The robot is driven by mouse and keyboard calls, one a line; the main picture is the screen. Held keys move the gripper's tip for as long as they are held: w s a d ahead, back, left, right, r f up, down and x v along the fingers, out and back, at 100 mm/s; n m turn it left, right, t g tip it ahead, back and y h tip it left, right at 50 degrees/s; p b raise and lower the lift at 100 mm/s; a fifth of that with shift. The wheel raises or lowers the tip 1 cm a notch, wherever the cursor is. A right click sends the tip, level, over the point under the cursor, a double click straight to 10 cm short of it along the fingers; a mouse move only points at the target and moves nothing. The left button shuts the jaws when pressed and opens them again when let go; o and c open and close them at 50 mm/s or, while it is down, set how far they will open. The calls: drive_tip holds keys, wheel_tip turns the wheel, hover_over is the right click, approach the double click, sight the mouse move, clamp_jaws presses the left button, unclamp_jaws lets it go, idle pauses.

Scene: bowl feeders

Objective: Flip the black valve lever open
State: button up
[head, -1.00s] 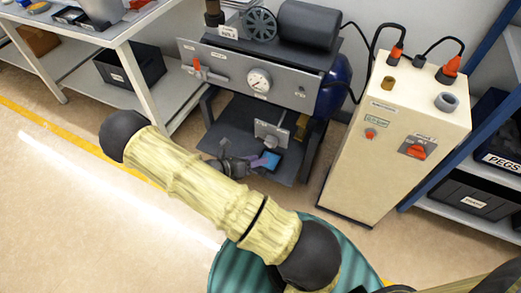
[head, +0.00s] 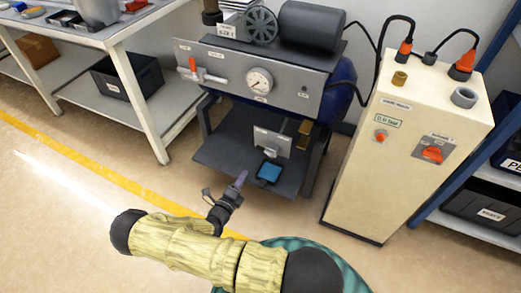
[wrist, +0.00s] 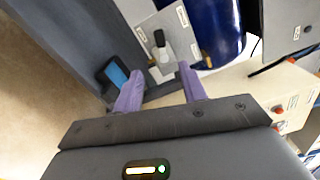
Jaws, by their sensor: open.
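The black valve lever (wrist: 160,38) shows in the wrist view on a small silver valve body (wrist: 165,54), in front of a pale labelled plate (wrist: 148,30). It points up in that picture. In the head view the plate (head: 263,139) stands on the dark lower shelf of the compressor stand, and the lever is too small to make out. My gripper (wrist: 160,73) is open, with purple fingers spread apart and nothing between them.
A blue-topped block (head: 269,172) sits on the shelf (head: 222,152) just before the plate. Above is a grey panel with a gauge (head: 259,80) and a red-handled valve (head: 194,66). A cream cabinet (head: 370,160) stands at right. The floor at left is clear.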

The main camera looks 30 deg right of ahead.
sight(260, 150)
drive_tip(key=b+x, duration=0.5)
drive_tip(key=x, duration=1.2)
drive_tip(key=shift+c, duration=0.4)
clamp_jaws()
drive_tip(key=shift+f+n+p, duration=0.3)
drive_tip(key=shift+n+p, duration=0.05)
drive_tip(key=shift+n, duration=0.45)
drive_tip(key=shift+f+n+p, duration=0.25)
drive_tip(key=shift+n+p, duration=0.1)
drive_tip(key=shift+n, duration=0.45)
drive_tip(key=shift+o, duration=0.4)
unclamp_jaws()
